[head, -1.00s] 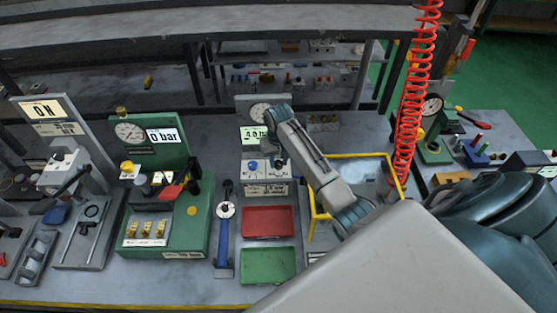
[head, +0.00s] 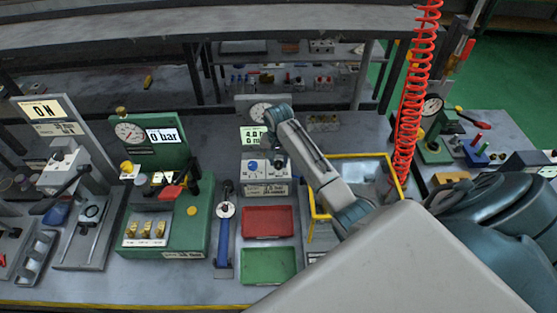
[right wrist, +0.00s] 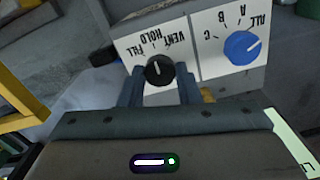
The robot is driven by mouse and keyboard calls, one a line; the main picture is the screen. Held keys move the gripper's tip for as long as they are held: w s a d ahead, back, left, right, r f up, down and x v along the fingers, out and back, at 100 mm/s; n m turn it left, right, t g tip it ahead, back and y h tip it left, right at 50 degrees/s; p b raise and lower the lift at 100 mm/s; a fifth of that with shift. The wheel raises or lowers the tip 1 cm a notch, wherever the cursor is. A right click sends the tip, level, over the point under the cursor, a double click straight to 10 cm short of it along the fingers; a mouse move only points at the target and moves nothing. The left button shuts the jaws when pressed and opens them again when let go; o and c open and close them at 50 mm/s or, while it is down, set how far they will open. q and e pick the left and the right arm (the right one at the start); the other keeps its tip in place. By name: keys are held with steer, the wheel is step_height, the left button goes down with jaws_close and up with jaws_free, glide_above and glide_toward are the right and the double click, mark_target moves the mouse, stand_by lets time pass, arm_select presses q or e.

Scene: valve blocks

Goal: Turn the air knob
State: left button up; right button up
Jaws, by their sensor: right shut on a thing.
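A black round knob (right wrist: 159,70) sits on a white panel (right wrist: 135,43) marked FILL, HOLD and VENT in the right wrist view, where the lettering appears upside down. Its white pointer line aims up toward the HOLD side. My right gripper (right wrist: 160,88) has one finger on each side of this knob and is shut on it. My left gripper is out of view.
A pale display (head: 253,136) and round gauge (head: 260,112) stand behind the box. A red tray (head: 268,222) and green tray (head: 268,265) lie in front. A yellow-edged frame (head: 313,215) is close under my right arm. A red coiled hose (head: 408,130) hangs at right.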

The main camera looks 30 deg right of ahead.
mark_target(278, 163)
steer(key=o, duration=1)
step_height(278, 163, up, 7)
steer(key=b, duration=0.2)
steer(key=shift+w+b, duration=0.1)
steer(key=shift+b, duration=0.3)
step_height(278, 163, up, 4)
steer(key=p, duration=0.2)
steer(key=shift+p, duration=0.4)
steer(key=shift+f, duration=0.15)
